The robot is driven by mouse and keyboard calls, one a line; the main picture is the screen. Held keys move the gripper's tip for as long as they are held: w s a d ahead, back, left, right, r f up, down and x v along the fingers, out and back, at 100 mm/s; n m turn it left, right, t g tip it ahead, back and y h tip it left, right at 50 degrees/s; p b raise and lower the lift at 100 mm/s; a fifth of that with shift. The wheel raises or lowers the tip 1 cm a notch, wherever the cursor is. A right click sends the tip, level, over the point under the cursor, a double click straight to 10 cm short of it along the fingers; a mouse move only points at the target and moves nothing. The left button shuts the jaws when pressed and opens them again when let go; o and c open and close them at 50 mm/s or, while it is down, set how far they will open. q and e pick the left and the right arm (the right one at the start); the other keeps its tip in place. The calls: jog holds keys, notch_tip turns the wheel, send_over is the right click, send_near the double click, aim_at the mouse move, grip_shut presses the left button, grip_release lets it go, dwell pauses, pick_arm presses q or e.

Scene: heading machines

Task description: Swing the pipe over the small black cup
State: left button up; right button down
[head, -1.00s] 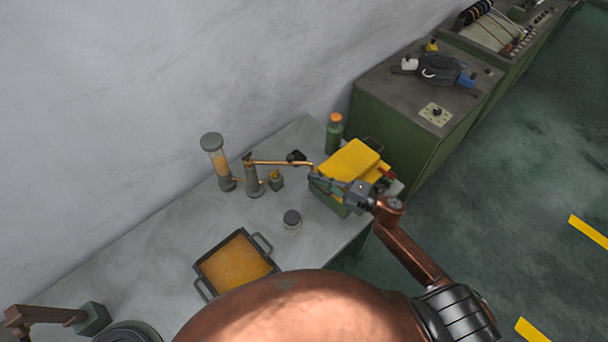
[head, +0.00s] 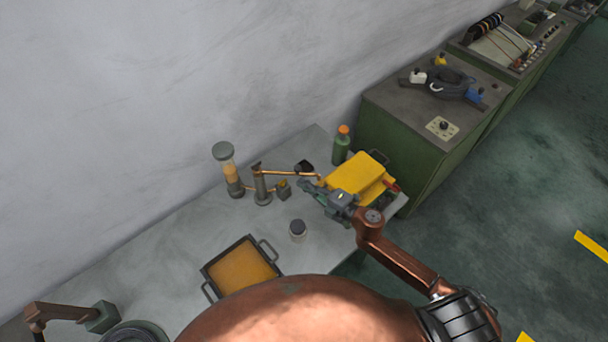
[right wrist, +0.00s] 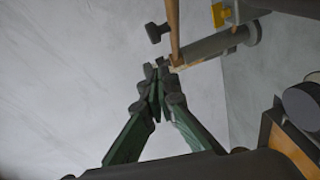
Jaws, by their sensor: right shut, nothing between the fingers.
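The thin copper pipe (head: 290,173) runs from the top of a grey post (head: 262,187) rightwards to near the yellow box, with its free end bent down. A small dark-topped cup (head: 297,229) stands on the table in front of it. Another small black object (head: 304,166) lies behind the pipe; I cannot tell which of them the task means.
A yellow box (head: 355,172) and a green bottle (head: 341,145) stand behind and right of my gripper. A tray (head: 208,285) of orange material lies in front. The table left of the cup is clear.

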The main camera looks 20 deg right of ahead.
pick_arm(q)
jog(key=shift+r, duration=0.3)
pick_arm(e)
jog(key=w, duration=0.2)
jog(key=w+d, duration=0.1)
jog(key=shift+w+f, duration=0.3)
